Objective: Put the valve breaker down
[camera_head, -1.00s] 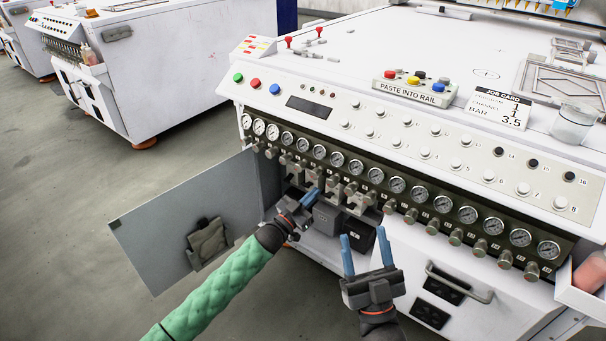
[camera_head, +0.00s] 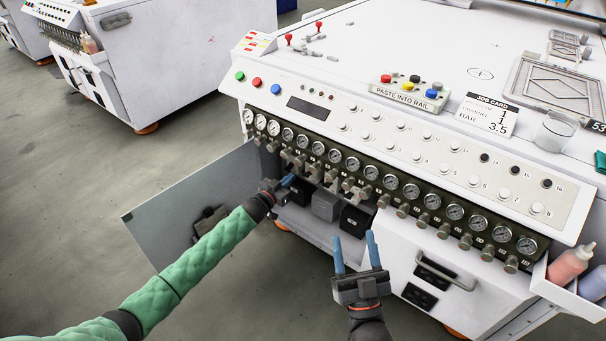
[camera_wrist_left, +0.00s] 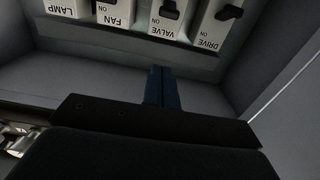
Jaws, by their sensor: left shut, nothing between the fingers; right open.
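The valve breaker (camera_wrist_left: 172,22) is a white block with a dark lever, at the top of the left wrist view. Its label reads upside down, between the fan breaker (camera_wrist_left: 115,12) and the drive breaker (camera_wrist_left: 212,32). I cannot tell from this view which way its lever sits. My left gripper (camera_head: 288,180) is shut and empty inside the open cabinet. In the left wrist view its blue fingers (camera_wrist_left: 162,88) are together, pointing toward the valve breaker with a visible gap in the picture. My right gripper (camera_head: 354,238) is open and empty in front of the cabinet.
The grey cabinet door (camera_head: 165,240) stands open at the left. A lamp breaker (camera_wrist_left: 62,8) is at the row's end. Dark boxes (camera_head: 355,219) sit in the cabinet. Gauges (camera_head: 335,156) and knobs run above. A drawer handle (camera_head: 445,272) protrudes at the right.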

